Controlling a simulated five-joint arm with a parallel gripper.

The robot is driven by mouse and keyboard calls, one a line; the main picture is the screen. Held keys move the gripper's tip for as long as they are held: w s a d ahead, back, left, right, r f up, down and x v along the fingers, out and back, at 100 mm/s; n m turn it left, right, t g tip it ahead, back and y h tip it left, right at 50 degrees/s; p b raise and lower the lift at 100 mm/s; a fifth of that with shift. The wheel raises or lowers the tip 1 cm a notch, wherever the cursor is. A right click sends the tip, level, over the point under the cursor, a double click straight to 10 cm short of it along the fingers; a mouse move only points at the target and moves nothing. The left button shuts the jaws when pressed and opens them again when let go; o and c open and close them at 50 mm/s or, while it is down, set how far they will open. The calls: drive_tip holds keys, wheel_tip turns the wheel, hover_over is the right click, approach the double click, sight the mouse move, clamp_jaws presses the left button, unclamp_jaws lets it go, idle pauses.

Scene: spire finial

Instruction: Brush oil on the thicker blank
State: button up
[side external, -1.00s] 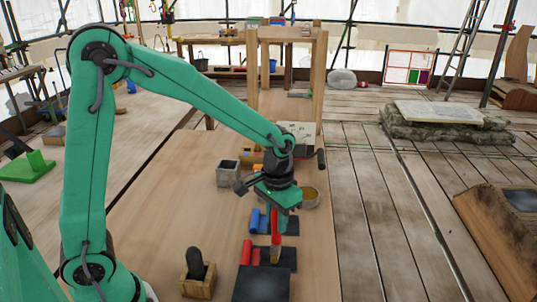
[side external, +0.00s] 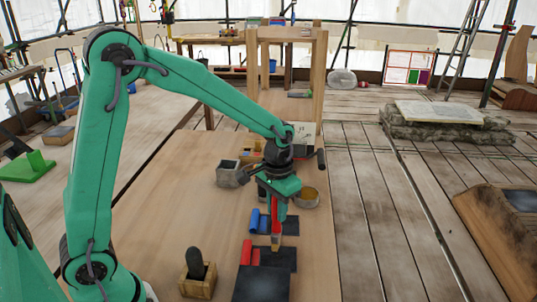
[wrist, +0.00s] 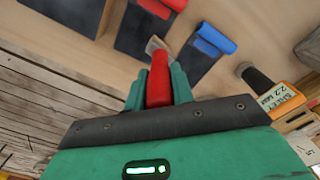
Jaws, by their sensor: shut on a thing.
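My gripper (wrist: 157,88) is shut on the red handle of a brush (wrist: 158,78), which points down with pale bristles (side external: 276,242). One dark blank (side external: 287,226) has blue pieces (side external: 262,221) at its left. A nearer dark blank (side external: 278,256) has red pieces (side external: 250,253) at its left. In the side view the bristle tip shows around the gap between these blanks; whether it touches anything I cannot tell. In the wrist view the red-marked blank (wrist: 145,32) and the blue-marked blank (wrist: 187,62) lie beyond the brush. Which is thicker does not show.
A round tan pot (side external: 308,198) stands just right of my gripper. A grey box (side external: 230,175) stands at left. A wooden holder (side external: 197,284) and a dark plate (side external: 261,286) are nearer. An orange gauge (wrist: 278,96) reads about 2.2. The bench's left is clear.

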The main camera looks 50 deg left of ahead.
drive_tip(key=shift+w, duration=0.1)
drive_tip(key=shift+w+d+f, duration=0.1)
drive_tip(key=shift+w+d, duration=0.2)
drive_tip(key=shift+d, duration=0.15)
drive_tip(key=shift+s+d, duration=1.35)
drive_tip(key=shift+d, duration=0.05)
drive_tip(key=shift+s+d, duration=1.3)
drive_tip(key=shift+d, duration=0.2)
